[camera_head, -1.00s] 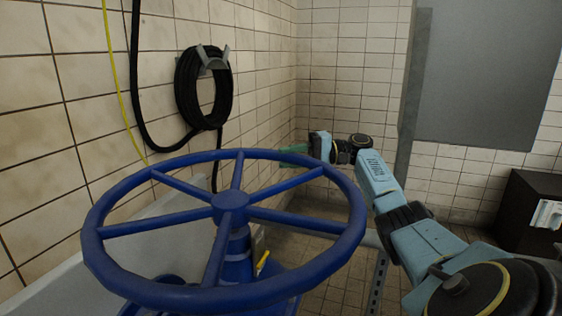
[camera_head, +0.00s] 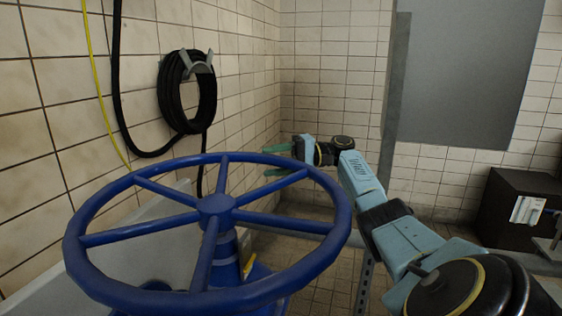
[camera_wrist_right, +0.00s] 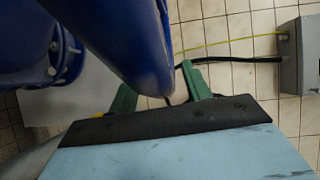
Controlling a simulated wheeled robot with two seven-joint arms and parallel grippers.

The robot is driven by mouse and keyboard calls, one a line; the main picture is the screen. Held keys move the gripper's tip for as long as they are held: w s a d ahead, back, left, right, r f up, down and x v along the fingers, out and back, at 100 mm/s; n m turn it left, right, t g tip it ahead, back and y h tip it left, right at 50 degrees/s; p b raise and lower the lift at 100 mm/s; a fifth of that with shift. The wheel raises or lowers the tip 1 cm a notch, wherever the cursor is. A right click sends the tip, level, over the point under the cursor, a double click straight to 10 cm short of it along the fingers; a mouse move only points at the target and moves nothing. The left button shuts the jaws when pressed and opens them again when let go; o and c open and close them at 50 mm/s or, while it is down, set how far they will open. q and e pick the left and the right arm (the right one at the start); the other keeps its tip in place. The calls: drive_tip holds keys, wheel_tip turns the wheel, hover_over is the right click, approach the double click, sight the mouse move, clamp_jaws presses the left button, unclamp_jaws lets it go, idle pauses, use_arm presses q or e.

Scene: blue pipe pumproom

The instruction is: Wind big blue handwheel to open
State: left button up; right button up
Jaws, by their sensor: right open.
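The big blue handwheel (camera_head: 216,207) fills the lower left of the head view, a spoked ring lying roughly flat on a blue stem. My right arm reaches in from the lower right. My right gripper (camera_head: 277,161) is open, with its green fingers at the far right part of the wheel's rim. In the right wrist view the fingers (camera_wrist_right: 160,92) are spread apart, with the blue rim (camera_wrist_right: 145,60) showing between them. I cannot tell whether they touch it. My left gripper is not in view.
A black hose coil (camera_head: 187,92) hangs on the tiled wall behind the wheel. A yellow line (camera_head: 99,90) runs down that wall. A grey upright post (camera_head: 394,110) and a dark box (camera_head: 520,208) stand to the right. A pale trough (camera_head: 55,275) lies below the wheel.

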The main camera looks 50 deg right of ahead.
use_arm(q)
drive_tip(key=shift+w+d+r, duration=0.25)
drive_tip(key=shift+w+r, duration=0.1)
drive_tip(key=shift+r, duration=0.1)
use_arm(e)
drive_tip(key=v, duration=0.7)
drive_tip(key=shift+s, duration=0.1)
drive_tip(key=shift+c, duration=0.2)
